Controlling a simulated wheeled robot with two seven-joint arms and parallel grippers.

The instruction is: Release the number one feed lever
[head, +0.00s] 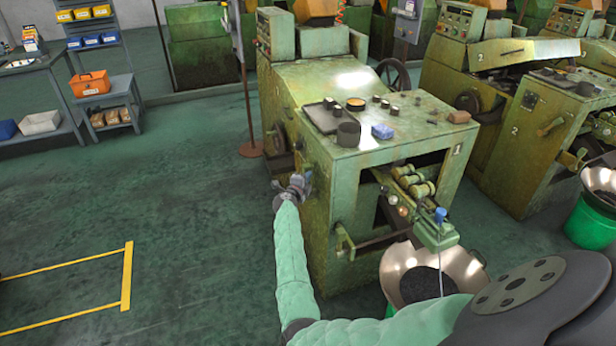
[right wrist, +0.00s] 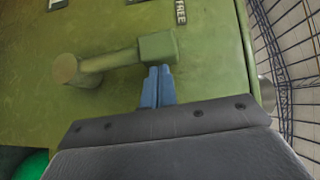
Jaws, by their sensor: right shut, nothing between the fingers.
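The number one machine (head: 345,185) is the worn green one in the middle of the head view, with a "1" on its front. My right gripper (head: 307,180) is at its left side face. In the right wrist view the feed lever (right wrist: 112,61) is a green bar from a round pivot knob at left to a square block at right, tilted slightly up to the right. The blue fingers of my right gripper (right wrist: 158,86) are shut and empty, just below the block; I cannot tell whether they touch it. A "FREE" label (right wrist: 180,12) sits above the block. My left gripper is not in view.
A metal bowl (head: 405,270) with dark contents stands under the machine's front. Another handle (head: 345,242) sticks out low on the front. A shelf (head: 105,100) stands at the left. The green floor left of the machine is clear, with yellow lines.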

